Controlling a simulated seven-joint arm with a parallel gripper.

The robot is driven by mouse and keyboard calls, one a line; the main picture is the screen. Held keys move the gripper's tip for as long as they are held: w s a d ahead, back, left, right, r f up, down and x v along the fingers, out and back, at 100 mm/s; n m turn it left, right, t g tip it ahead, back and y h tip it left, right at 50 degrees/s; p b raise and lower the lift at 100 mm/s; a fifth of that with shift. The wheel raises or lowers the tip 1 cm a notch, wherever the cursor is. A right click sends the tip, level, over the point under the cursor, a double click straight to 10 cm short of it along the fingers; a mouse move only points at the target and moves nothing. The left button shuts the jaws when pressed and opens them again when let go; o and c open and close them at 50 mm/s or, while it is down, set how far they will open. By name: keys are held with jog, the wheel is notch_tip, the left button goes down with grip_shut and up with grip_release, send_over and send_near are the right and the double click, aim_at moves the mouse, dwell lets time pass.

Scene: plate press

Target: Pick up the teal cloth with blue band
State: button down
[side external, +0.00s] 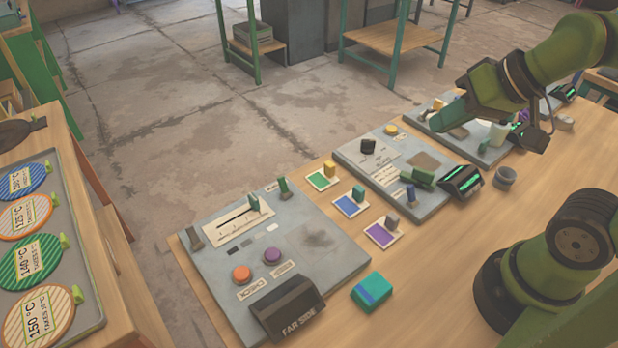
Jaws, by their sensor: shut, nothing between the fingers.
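The teal cloth with a blue band (378,286) lies on the wooden table in the lower middle of the side external view. It looks like a small folded block, with the blue band along its left side. It sits just right of the FAR SIDE block and is fully visible. My gripper (450,117) is at the upper right, above the far panel and well apart from the cloth. It is shut and empty; its fingertips are small and hard to make out.
The near grey control panel (325,217) has knobs, levers and a dark FAR SIDE block (287,308). Several small coloured cards with blocks lie between it and the middle panel (345,155). Bare table surrounds the cloth's right side.

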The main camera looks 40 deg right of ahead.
jog(key=c, duration=1.8)
grip_release()
jog(key=o, duration=1.8)
jog(key=n+g+h, duration=0.2)
jog(key=n+g, duration=0.2)
jog(key=g, duration=0.3)
send_over(373, 287)
notch_tip(373, 287, down, 7)
notch_tip(373, 287, down, 10)
jog(key=shift+d+f, duration=0.1)
jog(key=shift+d, duration=0.05)
jog(key=shift+f, duration=3)
